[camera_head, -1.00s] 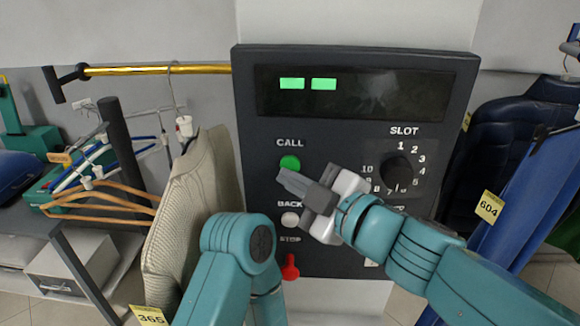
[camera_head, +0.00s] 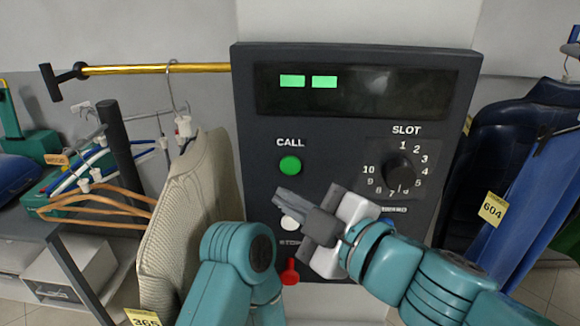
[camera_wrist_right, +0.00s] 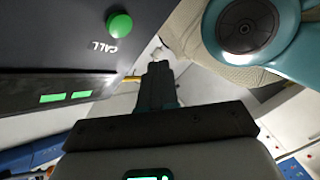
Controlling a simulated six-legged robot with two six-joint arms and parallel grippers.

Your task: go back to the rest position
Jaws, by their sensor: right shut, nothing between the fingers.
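My right gripper (camera_head: 287,198) is shut and empty in front of the dark control panel (camera_head: 330,140), below the green CALL button (camera_head: 290,166). Its closed fingers also show in the right wrist view (camera_wrist_right: 157,85), with the CALL button (camera_wrist_right: 119,24) at upper left.
The panel also has a SLOT dial (camera_head: 398,170), a red stop switch (camera_head: 289,272) and a display with two green bars (camera_head: 308,82). A beige garment (camera_head: 185,215) hangs close at left from a gold rail (camera_head: 150,69). Blue garments (camera_head: 525,200) hang at right.

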